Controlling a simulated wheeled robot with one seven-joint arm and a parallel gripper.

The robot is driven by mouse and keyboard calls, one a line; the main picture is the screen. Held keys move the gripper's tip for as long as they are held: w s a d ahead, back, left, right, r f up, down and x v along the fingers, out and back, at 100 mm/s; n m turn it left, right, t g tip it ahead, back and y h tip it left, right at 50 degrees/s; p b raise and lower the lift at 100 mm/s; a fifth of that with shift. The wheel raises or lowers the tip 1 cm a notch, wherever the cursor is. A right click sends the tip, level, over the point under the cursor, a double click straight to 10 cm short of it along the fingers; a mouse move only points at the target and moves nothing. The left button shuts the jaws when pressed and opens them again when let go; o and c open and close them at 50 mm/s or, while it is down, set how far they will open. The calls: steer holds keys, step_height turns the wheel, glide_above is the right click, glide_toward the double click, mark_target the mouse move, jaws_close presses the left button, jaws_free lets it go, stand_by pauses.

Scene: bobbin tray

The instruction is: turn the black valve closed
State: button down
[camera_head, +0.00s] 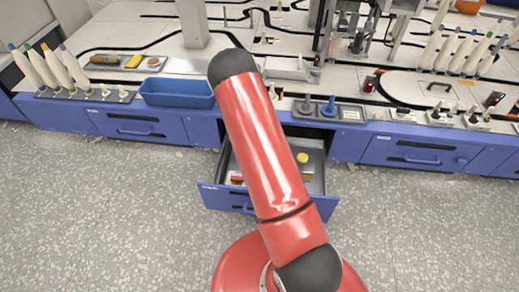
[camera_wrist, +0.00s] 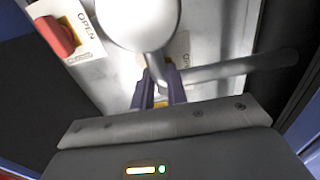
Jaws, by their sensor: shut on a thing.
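My gripper (camera_wrist: 160,78) shows in the wrist view, its two dark purple fingers shut on a pale grey stem (camera_wrist: 154,62). The stem runs from a rounded, brightly lit knob (camera_wrist: 136,18) at the top. I see no clearly black valve; whether this knob and stem belong to it I cannot tell. Behind is a light panel with an OPEN label (camera_wrist: 86,25) at upper left. A second label (camera_wrist: 182,50), starting with C, is mostly hidden by the knob and fingers. In the head view my gripper is hidden behind my red arm.
A red part (camera_wrist: 55,36) stands beside the OPEN label. A grey bar shape (camera_wrist: 245,67) extends right of the fingers. In the head view, an open drawer (camera_head: 226,200) juts from the blue bench. A blue bin (camera_head: 177,92) and bobbins (camera_head: 50,66) stand left.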

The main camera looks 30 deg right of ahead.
steer(key=c, duration=1.4)
jaws_free()
steer(key=shift+r+p, duration=0.55)
steer(key=shift+r, duration=3.4)
